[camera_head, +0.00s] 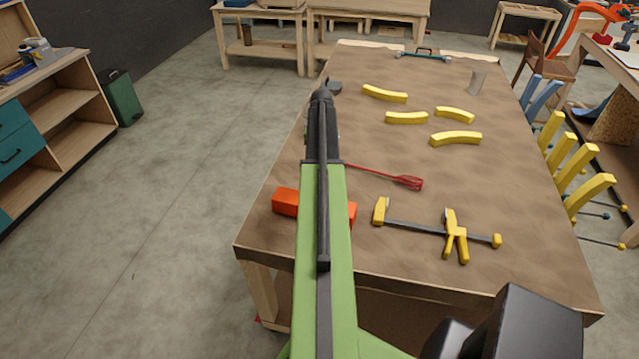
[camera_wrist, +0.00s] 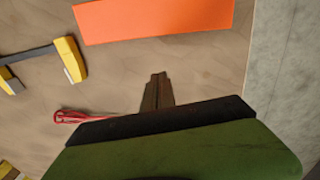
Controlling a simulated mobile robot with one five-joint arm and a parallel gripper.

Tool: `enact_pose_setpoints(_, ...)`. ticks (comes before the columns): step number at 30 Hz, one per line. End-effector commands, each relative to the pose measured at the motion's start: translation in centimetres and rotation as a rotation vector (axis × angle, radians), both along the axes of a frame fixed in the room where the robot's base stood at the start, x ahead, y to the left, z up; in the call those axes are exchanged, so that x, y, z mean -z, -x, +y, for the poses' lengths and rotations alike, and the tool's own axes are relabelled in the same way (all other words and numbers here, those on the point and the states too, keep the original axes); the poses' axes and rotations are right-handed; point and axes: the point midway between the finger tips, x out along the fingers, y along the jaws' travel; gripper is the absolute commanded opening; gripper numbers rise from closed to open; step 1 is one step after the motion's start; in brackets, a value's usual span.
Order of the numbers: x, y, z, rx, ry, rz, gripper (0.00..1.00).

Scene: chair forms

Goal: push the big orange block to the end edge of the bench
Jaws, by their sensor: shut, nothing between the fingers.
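The big orange block (camera_head: 286,202) lies on the brown-topped bench (camera_head: 480,205) by its near left corner. My green arm crosses over the block and hides its middle; it shows on both sides of the arm. In the wrist view the orange block (camera_wrist: 155,20) spans the top, near the bench's edge at right. My gripper (camera_wrist: 158,76) is shut and empty. Its fingertips point toward the block's long side, with a gap of bare bench between them in the picture.
A yellow-and-grey clamp (camera_head: 415,227) lies right of the block. A red whisk-like tool (camera_head: 400,180) lies beyond it. The floor (camera_head: 190,190) left of the bench is open.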

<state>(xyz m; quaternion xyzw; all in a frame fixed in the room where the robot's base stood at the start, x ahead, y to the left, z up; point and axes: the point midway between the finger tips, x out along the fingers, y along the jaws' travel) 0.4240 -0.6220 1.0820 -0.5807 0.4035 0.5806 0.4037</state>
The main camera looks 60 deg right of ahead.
Motion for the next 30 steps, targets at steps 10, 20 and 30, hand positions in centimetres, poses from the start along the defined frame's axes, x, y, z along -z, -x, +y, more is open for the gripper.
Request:
enact_pose_setpoints(10, 4.3, 0.0, 0.1, -0.002, 0.000, 0.000, 0.00)
enact_pose_setpoints(20, 11.1, 0.0, 0.1, -0.002, 0.000, 0.000, 0.00)
enact_pose_setpoints(30, 10.0, 1.5, 3.9, -0.001, 0.000, 0.000, 0.00)
